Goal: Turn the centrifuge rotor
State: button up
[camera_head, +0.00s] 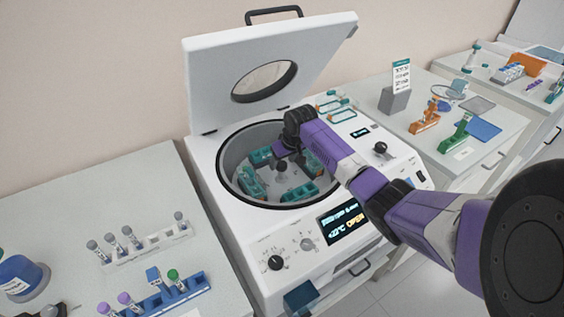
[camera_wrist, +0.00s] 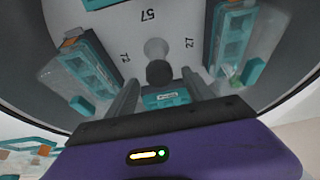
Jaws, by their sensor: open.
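The centrifuge (camera_head: 232,241) stands in the middle of the head view with its lid (camera_head: 272,73) raised. Its rotor (camera_head: 280,178) sits in the round bowl and carries several teal buckets (camera_head: 251,185). In the wrist view the grey rotor disc (camera_wrist: 150,40) shows numbers such as 57 and 27, a central knob (camera_wrist: 158,70), and teal buckets (camera_wrist: 88,60) at the sides. My gripper (camera_wrist: 161,92) is open, its two fingers pointing into the bowl, one on each side of the knob's line. I cannot tell whether they touch anything. My arm hides part of the bowl in the head view.
The bowl rim (camera_head: 226,187) surrounds my wrist closely, and the raised lid stands behind it. The left bench holds tube racks (camera_head: 163,297) and a blue-labelled vessel (camera_head: 20,280). The right bench carries orange (camera_head: 427,118) and green (camera_head: 457,137) holders.

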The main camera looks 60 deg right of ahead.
jog(key=shift+w+d+f, duration=0.15)
jog(key=shift+w+f, duration=0.05)
jog(key=shift+f, duration=0.4)
grip_shut()
